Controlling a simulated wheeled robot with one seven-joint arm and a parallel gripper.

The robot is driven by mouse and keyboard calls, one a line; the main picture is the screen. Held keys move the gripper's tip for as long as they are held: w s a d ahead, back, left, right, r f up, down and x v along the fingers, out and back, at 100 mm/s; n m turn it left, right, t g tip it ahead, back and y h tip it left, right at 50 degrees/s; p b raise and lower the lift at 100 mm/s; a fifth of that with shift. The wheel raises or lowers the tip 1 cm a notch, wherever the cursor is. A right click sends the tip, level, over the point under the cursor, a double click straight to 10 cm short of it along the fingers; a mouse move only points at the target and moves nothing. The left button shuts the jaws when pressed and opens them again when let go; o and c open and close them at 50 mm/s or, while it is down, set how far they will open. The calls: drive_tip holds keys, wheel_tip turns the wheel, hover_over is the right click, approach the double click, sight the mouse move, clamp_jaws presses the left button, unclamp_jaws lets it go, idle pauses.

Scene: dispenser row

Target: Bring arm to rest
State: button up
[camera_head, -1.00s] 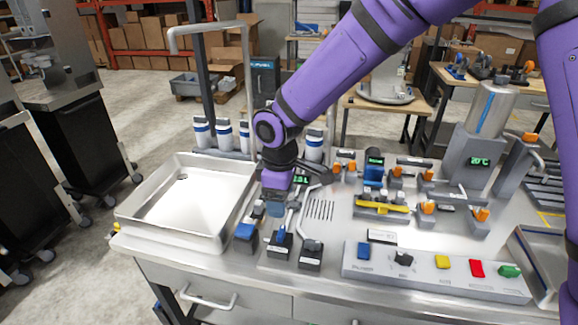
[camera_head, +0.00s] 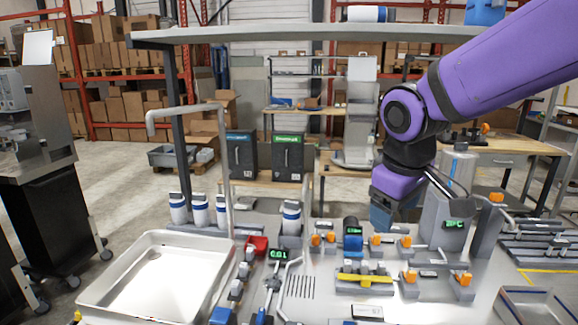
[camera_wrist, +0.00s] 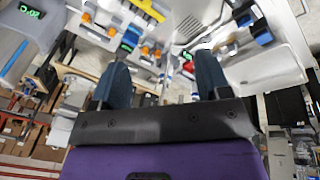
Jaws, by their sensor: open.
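My gripper (camera_head: 382,214) hangs from my purple arm in the head view, above the right part of the workbench, in front of the grey dispenser with a green display (camera_head: 455,224). In the wrist view my gripper (camera_wrist: 163,90) shows two dark blue fingers spread apart with nothing between them. The bench lies beyond the fingers in that view, apart from them.
A white tray (camera_head: 95,292) sits at the bench's left. Several white-and-blue bottles (camera_head: 200,210) stand behind it. A yellow-handled valve (camera_head: 365,280) and small orange-knobbed fittings (camera_head: 409,277) lie below my gripper. An overhead shelf (camera_head: 270,34) crosses the top.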

drive_tip(key=s+d+r+m+t, duration=0.1)
drive_tip(key=s+d+r+m, duration=0.1)
drive_tip(key=s+d, duration=0.4)
drive_tip(key=s+d+r+m+t, duration=0.1)
drive_tip(key=s+d+r+m, duration=0.1)
drive_tip(key=s+d+m, duration=0.3)
drive_tip(key=s+d, duration=0.1)
drive_tip(key=s, duration=0.3)
drive_tip(key=shift+d+r+m+y, duration=0.25)
drive_tip(key=shift+r+m+y, duration=0.05)
